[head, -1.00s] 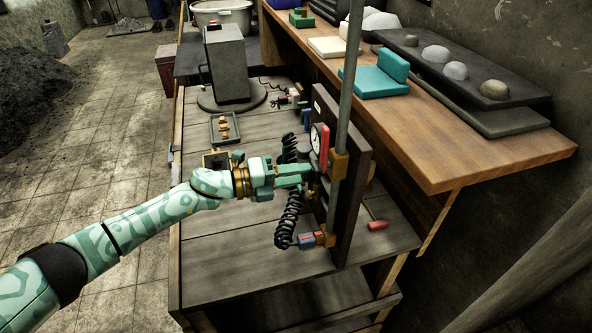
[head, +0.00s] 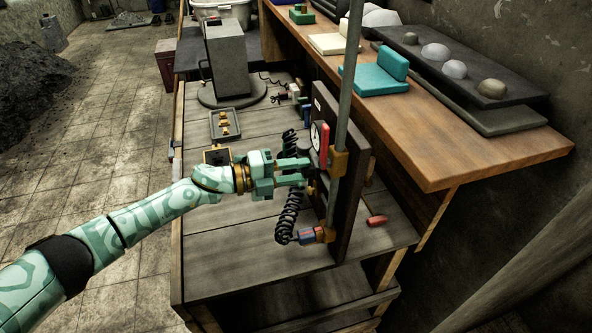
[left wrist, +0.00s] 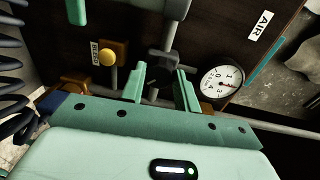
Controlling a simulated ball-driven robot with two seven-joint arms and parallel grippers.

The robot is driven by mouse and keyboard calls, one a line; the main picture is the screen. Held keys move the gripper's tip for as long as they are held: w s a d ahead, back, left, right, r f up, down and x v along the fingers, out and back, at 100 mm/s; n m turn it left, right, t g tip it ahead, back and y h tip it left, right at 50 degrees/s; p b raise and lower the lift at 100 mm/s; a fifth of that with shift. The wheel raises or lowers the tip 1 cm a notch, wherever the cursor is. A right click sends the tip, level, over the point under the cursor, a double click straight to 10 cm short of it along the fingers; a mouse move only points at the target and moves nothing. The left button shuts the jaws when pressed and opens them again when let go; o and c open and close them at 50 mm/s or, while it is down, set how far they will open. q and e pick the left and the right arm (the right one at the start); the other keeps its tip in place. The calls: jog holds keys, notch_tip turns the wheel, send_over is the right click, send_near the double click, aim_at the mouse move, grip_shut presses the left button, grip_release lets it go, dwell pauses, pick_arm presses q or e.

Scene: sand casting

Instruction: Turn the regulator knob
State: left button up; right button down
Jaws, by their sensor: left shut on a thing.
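My left gripper (head: 305,172) reaches the dark upright panel (head: 352,190) from the left. An AIR label (left wrist: 263,26) is above the gauge. My right gripper is not in view.
A yellow knob (left wrist: 107,57) beside a BLEED label is left of the fingers. A black coiled hose (head: 289,216) hangs below my gripper. A grey pipe (head: 346,100) rises along the panel. A wooden shelf (head: 480,150) stands at the right. The bench's front left is clear.

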pick_arm(q)
jog(key=o, duration=1)
jog(key=shift+w, duration=0.1)
jog(key=shift+c, duration=0.2)
jog(key=b+v, duration=0.2)
jog(key=v, duration=1.4)
jog(key=shift+a, duration=0.2)
jog(key=shift+r, duration=0.1)
